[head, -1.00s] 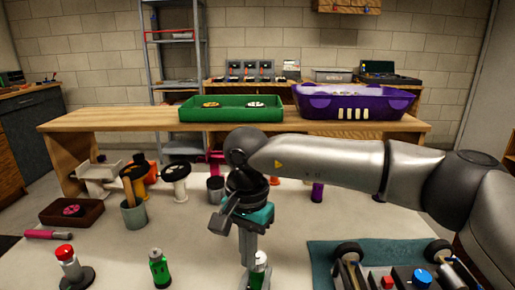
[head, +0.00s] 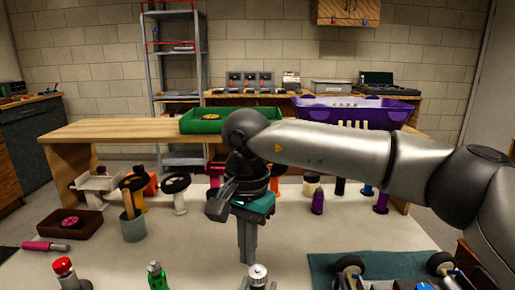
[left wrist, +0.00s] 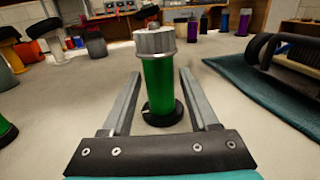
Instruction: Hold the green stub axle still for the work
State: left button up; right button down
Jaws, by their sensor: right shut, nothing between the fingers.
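The green stub axle (left wrist: 158,88) stands upright on a black round base in the left wrist view, with a ridged silver cap on top. Its cap (head: 258,272) shows at the bottom edge of the head view. My left gripper (left wrist: 160,74) is open, with one finger on each side of the axle and a visible gap at both sides. In the head view only bits of it show at the bottom edge. My right gripper (head: 247,259) is shut and empty, pointing down just above and behind the cap.
Another green cylinder (head: 157,278) and a red-topped part (head: 66,274) stand to the left. A teal mat (head: 322,266) with a car chassis lies at the right.

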pick_arm(q)
jog(key=shift+o, duration=0.7)
jog(key=v, duration=1.2)
